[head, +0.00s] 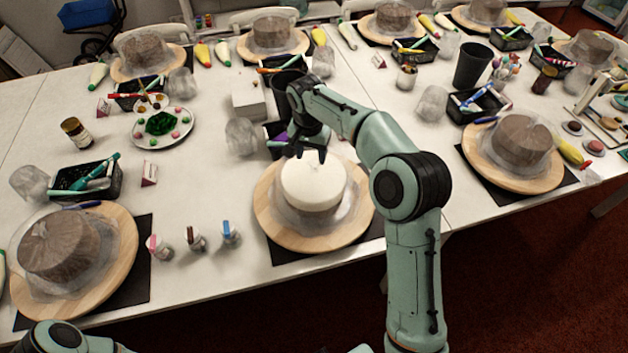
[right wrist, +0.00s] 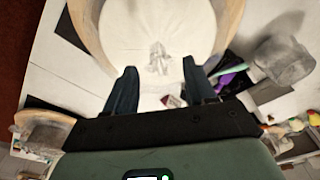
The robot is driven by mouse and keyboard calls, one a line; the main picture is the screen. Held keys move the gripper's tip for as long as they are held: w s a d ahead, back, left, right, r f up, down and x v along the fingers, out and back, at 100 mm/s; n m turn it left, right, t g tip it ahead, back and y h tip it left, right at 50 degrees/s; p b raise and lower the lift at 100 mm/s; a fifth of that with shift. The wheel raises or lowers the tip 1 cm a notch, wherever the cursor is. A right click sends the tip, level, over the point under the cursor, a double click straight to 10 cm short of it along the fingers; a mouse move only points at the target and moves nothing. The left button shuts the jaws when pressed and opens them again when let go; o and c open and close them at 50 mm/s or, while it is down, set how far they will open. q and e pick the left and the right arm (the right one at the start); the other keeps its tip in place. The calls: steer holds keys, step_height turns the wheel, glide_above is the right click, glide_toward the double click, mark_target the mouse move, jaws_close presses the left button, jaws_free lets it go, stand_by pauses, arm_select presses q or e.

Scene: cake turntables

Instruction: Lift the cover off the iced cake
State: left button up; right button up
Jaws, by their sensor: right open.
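The iced cake (head: 312,184) is white and stands on a round wooden turntable (head: 345,235) near the table's front edge. A clear cover (head: 310,217) shows around its lower part, and a small pinched tuft (right wrist: 158,58) stands up at the middle of its top in the right wrist view. My right gripper (head: 307,153) is over the back of the cake. In the right wrist view its two fingers (right wrist: 156,80) are spread, with the tuft ahead between them and nothing held. Only part of my left arm shows at the bottom left; its gripper is out of view.
Brown cakes under clear covers stand on turntables at left (head: 128,255) and right (head: 550,170). Three small bottles (head: 196,240) stand left of the iced cake. A clear cup (head: 241,137) and a white box (head: 254,97) stand behind it.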

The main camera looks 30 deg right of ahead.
mark_target(314, 165)
steer(key=f, duration=0.3)
steer(key=d+f, duration=0.1)
steer(key=f, duration=0.1)
steer(key=shift+w+d, duration=0.1)
steer(key=shift+w, duration=0.2)
jaws_close()
